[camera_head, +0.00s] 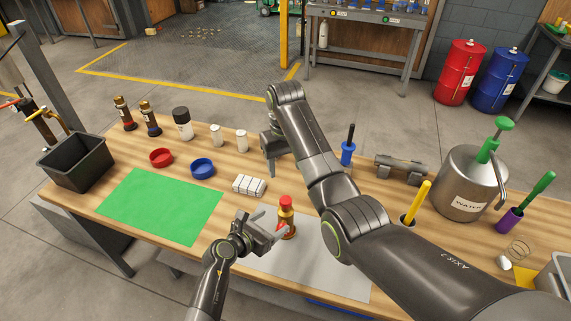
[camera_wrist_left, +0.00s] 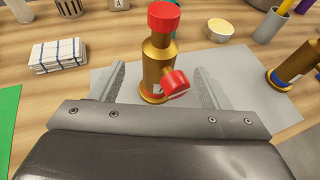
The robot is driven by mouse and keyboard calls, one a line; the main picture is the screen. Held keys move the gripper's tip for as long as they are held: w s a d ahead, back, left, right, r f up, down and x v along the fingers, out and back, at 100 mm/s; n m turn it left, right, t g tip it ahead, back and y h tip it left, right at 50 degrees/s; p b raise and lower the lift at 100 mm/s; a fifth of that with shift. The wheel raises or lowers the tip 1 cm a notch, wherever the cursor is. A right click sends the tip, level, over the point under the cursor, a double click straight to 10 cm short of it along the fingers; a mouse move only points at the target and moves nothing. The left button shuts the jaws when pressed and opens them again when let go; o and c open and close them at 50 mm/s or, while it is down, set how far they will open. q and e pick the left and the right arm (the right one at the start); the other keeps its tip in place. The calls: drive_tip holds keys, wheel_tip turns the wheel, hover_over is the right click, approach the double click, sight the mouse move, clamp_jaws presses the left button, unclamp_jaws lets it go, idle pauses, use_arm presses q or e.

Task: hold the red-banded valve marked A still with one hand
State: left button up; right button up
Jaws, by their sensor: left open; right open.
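The brass valve with a red cap and red side nozzle (camera_head: 287,218) stands upright on the grey mat (camera_head: 340,268). It also shows in the left wrist view (camera_wrist_left: 158,65), where no letter on it is legible. My left gripper (camera_head: 272,228) is open beside the valve; in its wrist view the fingers (camera_wrist_left: 160,85) stand on either side of the valve's body, with gaps showing. A second brass valve with a blue band (camera_wrist_left: 292,66) is at the right of that view. My right gripper (camera_head: 270,158) is open above the table behind the mat.
A folded checked cloth (camera_head: 249,186) lies left of the valve. A steel water tank (camera_head: 468,183) stands right. My right arm crosses over the grey mat.

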use_arm(q)
drive_tip(key=v, duration=1)
drive_tip(key=shift+s+a+b, duration=0.25)
drive_tip(key=shift+b, duration=0.2)
drive_tip(key=shift+r, duration=0.1)
